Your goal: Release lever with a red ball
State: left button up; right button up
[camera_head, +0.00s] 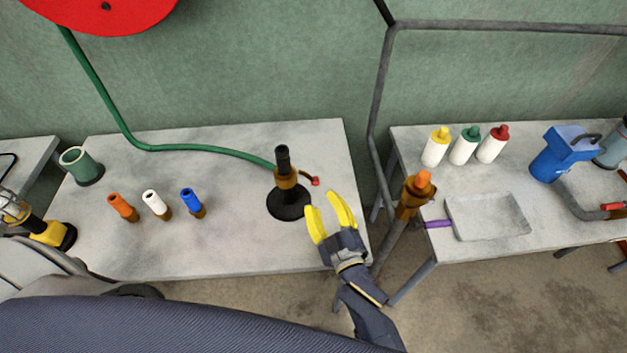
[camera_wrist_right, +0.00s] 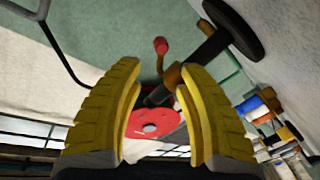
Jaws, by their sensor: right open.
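The lever with a red ball (camera_head: 315,181) sticks out to the right from the brass collar of a black burner (camera_head: 283,159) on a round black base. A green hose joins the burner's left side. My right gripper (camera_head: 329,204) has yellow fingers, is open and empty, and is just right of the burner, below the lever in the head view. In the right wrist view the red ball (camera_wrist_right: 161,46) shows beyond and above the gap between the fingers (camera_wrist_right: 165,78), apart from them. My left gripper is not in view.
Orange (camera_head: 123,206), white (camera_head: 156,204) and blue (camera_head: 193,203) small tools stand left of the burner. A green cup (camera_head: 81,164) stands at the table's left. A grey pipe (camera_head: 378,120) runs between the two tables. The right table holds bottles (camera_head: 463,147) and a tray (camera_head: 487,216).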

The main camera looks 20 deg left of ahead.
aim_at(314, 181)
jog(key=shift+x, duration=3.9)
jog(key=shift+c, duration=0.5)
grip_shut()
